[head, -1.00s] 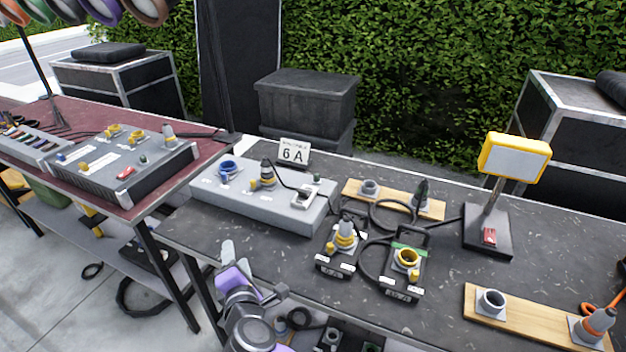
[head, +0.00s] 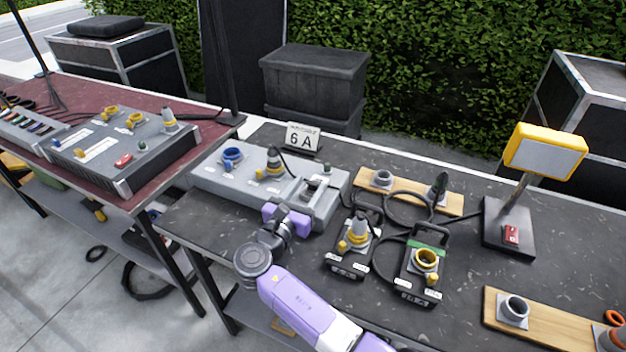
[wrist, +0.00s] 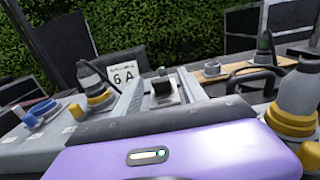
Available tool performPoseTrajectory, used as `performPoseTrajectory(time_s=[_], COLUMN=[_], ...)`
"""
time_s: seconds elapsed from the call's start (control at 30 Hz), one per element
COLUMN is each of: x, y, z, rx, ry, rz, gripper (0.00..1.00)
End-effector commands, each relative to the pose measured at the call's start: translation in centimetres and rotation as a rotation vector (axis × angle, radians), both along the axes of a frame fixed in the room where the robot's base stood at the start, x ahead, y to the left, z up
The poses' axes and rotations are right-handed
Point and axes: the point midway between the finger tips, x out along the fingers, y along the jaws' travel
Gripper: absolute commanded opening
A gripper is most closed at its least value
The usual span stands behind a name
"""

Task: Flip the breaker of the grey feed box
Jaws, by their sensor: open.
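The grey feed box (head: 215,180) lies on the dark table, with a blue socket and a yellow socket holding a grey-yellow plug. Its breaker (head: 316,184) is at the right end of its top, a dark lever in a pale frame; the wrist view shows the breaker (wrist: 163,88) ahead, between my fingers. My gripper (head: 318,198) is open and empty, fingers reaching low over the box's right end from the near side. In the wrist view my fingers (wrist: 158,84) flank the breaker; I cannot tell whether they touch it. The lever's position is unclear.
A "6 A" sign (head: 303,137) stands behind the box. Two small black boxes (head: 350,262) with yellow sockets and cables stand close to the right. Another grey box (head: 150,150) with a red switch is on the left table.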

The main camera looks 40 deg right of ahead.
Motion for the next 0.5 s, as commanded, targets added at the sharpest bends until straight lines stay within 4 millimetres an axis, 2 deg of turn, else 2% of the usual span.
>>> performPoseTrajectory(time_s=[0.03,0.2,0.5], x=[0.2,0.8,1.0], y=[-0.8,-2.3,-2.8], z=[0.1,0.0,0.0], rx=[0.0,0.0,0.002], ry=[0.0,0.0,-0.002], rz=[-0.002,0.0,0.001], gripper=[0.49,0.49,0.49])
